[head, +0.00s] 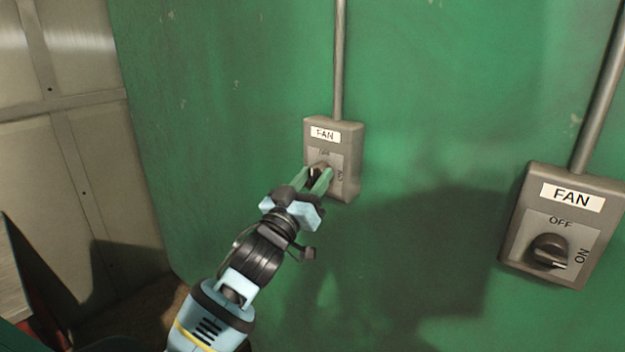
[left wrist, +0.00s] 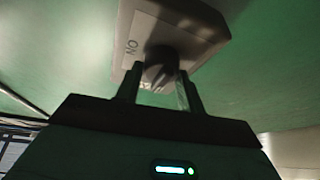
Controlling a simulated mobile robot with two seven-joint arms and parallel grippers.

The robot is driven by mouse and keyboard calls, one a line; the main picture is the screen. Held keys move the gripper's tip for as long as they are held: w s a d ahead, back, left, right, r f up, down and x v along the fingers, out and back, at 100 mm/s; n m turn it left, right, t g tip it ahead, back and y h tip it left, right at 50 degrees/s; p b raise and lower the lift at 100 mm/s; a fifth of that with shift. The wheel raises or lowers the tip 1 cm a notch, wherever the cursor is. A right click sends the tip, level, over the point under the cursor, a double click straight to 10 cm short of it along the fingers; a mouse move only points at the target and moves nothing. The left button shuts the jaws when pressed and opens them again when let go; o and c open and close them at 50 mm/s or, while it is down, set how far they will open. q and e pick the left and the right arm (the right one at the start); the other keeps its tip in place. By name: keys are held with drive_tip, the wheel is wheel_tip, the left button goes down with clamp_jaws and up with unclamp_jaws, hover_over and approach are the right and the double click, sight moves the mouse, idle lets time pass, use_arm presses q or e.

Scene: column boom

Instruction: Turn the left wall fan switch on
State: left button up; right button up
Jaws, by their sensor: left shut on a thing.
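The left fan switch (head: 345,140) is a grey box on the green wall with a FAN label, OFF marked above its knob and ON to the right. My left gripper (head: 320,174) is at its dark knob, with a finger on either side, shut on it. The fingers hide much of the knob in the head view, so its pointing direction is hard to tell. In the left wrist view the knob (left wrist: 161,66) sits between the two fingertips (left wrist: 158,78), in front of the box (left wrist: 195,20). My right gripper is not in view.
A second FAN switch box (head: 598,190) is on the wall at the right, its knob (head: 549,251) free. Grey conduits (head: 340,60) run up from both boxes. A pale panelled wall (head: 80,170) stands at the left. The wall between the boxes is clear.

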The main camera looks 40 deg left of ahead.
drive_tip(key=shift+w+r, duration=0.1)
